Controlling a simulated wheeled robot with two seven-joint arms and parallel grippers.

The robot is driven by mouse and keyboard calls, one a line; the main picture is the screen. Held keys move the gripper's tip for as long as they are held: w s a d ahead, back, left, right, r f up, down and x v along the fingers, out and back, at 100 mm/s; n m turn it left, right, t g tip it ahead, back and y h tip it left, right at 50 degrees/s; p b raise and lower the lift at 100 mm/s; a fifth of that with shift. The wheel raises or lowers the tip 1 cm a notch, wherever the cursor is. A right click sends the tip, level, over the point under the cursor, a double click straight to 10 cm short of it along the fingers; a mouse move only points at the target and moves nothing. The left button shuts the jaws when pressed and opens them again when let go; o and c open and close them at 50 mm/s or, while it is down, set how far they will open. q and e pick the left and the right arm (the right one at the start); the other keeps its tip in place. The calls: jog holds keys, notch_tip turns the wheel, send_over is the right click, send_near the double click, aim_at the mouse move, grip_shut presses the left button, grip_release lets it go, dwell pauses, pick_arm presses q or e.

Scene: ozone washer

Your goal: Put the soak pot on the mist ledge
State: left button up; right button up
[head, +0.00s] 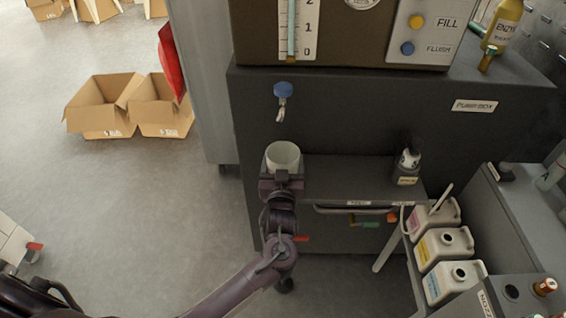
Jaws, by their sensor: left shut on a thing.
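A pale, open-topped pot (283,155), which looks like the soak pot, is upright in my left gripper (282,174). The gripper is shut on it from the near side. The pot is at the left end of a dark grey ledge (345,180) on the front of the cabinet. I cannot tell whether its base touches the ledge, because the gripper hides it. A tap with a blue knob (283,89) is above the pot. My right gripper is not in view.
A small dark bottle (408,164) stands at the ledge's right end; the middle is bare. A rail with coloured items runs below its front. Several white jugs (443,247) stand at lower right. Cardboard boxes (103,104) lie on the floor at left.

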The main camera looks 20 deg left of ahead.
pick_arm(q)
jog(key=o, duration=1.1)
jog(key=shift+c, duration=0.2)
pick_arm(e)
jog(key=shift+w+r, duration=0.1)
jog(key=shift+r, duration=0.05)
pick_arm(q)
jog(key=v, duration=1.2)
jog(key=shift+r, duration=0.15)
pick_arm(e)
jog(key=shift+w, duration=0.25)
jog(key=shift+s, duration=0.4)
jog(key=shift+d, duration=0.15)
